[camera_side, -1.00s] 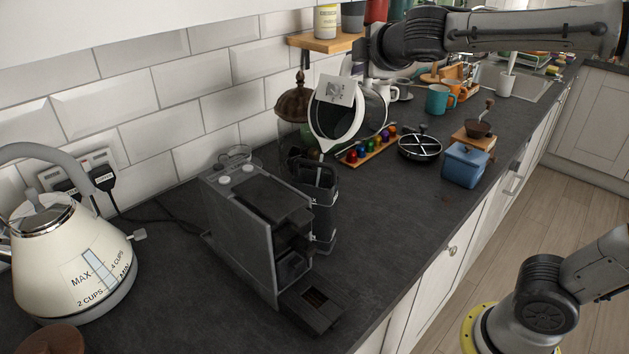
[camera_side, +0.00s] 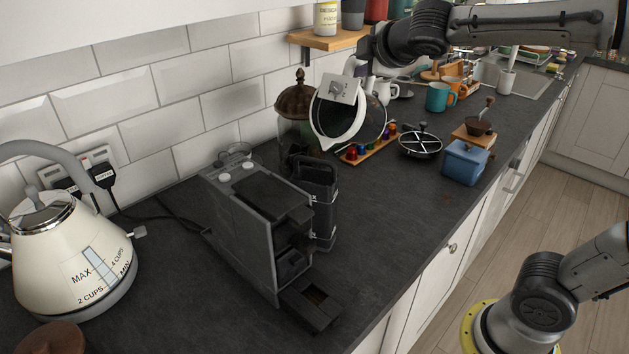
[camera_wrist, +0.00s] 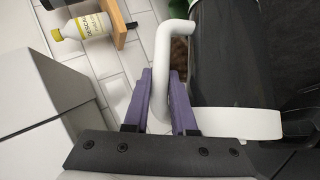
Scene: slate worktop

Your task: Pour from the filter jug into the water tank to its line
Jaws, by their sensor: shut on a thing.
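The filter jug (camera_side: 340,140), with a white rim and a dark see-through body, hangs tilted in the air above the worktop. My gripper (camera_side: 358,68) is shut on its white handle, which shows between the purple fingers (camera_wrist: 160,95) in the wrist view (camera_wrist: 163,60). The water tank (camera_side: 322,205), dark and see-through, stands upright beside the coffee machine (camera_side: 240,225), on its far right side. The jug is above and behind the tank, apart from it in the picture. The tank's line and any water level are too dark to read. No stream of water shows.
A glass jar with a brown lid (camera_side: 296,98) stands close behind the jug. A pod rack (camera_side: 368,150), a black round stand (camera_side: 420,142) and a blue grinder (camera_side: 466,165) are to the right. A cream kettle (camera_side: 70,260) is at the left.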

